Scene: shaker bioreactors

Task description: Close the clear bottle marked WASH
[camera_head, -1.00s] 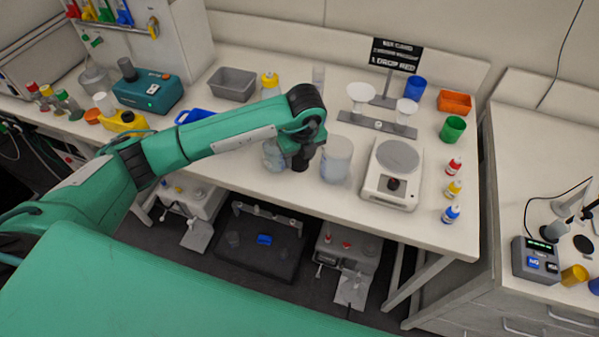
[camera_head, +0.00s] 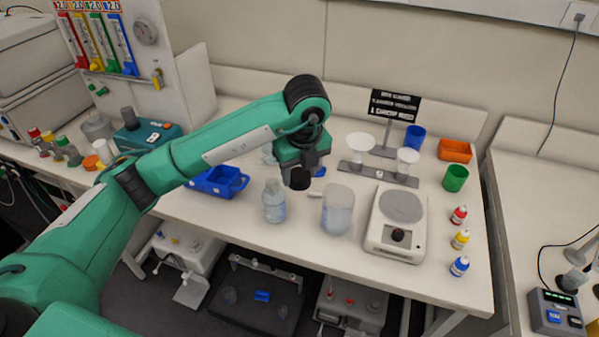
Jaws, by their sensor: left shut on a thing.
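A clear bottle (camera_head: 273,204) with a pale blue label stands upright on the bench. Its marking is too small to read. My left gripper (camera_head: 297,180) points down above the bench, just right of the bottle's top and apart from it. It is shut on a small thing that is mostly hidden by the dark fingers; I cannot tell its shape. My right gripper is not in view.
A clear beaker (camera_head: 338,212) stands right of the bottle, beside a white scale (camera_head: 397,225). A blue tray (camera_head: 217,181) lies to the left. Small dropper bottles (camera_head: 460,238) line the right edge. The bench front before the bottle is clear.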

